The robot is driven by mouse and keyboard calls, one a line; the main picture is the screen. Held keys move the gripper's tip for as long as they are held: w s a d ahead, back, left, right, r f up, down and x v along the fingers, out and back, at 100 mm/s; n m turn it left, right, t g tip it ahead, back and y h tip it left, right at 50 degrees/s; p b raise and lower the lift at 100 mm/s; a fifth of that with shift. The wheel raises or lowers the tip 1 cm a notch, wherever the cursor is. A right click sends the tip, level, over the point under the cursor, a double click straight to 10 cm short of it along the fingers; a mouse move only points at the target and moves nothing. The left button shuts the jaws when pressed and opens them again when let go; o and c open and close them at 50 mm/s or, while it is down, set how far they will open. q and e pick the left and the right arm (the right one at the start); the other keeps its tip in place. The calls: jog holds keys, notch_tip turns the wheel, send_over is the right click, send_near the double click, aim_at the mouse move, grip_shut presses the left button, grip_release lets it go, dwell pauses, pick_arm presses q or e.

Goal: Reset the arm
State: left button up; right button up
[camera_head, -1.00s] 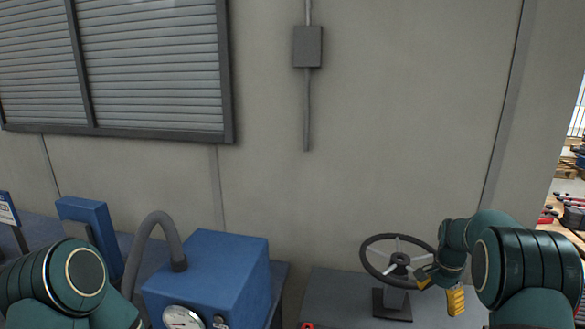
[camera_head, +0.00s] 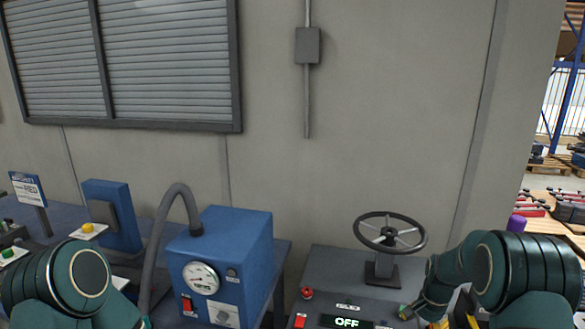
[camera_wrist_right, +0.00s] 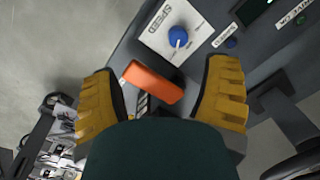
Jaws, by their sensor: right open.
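My right arm (camera_head: 510,268) reaches in at the lower right of the head view. Its yellow-fingered right gripper (camera_head: 450,322) is low beside the grey console, below and right of the steering wheel (camera_head: 390,232), and apart from it. In the right wrist view the right gripper (camera_wrist_right: 163,80) is open, with its two yellow fingers wide apart. An orange block-like part (camera_wrist_right: 152,82) shows between the fingers; I cannot tell whether it is within reach of them. My left arm (camera_head: 75,280) shows at the lower left; its gripper is out of view.
The grey console (camera_head: 325,268) carries a red button (camera_head: 306,293) and a display (camera_head: 347,321) reading OFF. A blue speed knob (camera_wrist_right: 178,36) shows in the wrist view. A blue box (camera_head: 235,245) with a gauge and grey hose stands left.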

jog(key=s+a+f+n+b, duration=0.2)
jog(key=s+a+f, duration=0.25)
jog(key=f, duration=0.45)
jog(key=s+a+f+n+y+b, duration=0.1)
jog(key=s+a+f+n+b, duration=0.1)
jog(key=s+a+f, duration=0.3)
jog(key=s+a+f+n+t+y+b, duration=0.1)
jog(key=s+a+f+n, duration=0.4)
jog(key=s+a, duration=0.9)
jog(key=f+y+b, duration=0.1)
jog(key=b, duration=0.1)
jog(key=shift+s+a+t+b, duration=0.25)
jog(key=shift+s+t+b, duration=0.05)
jog(key=shift+s, duration=0.1)
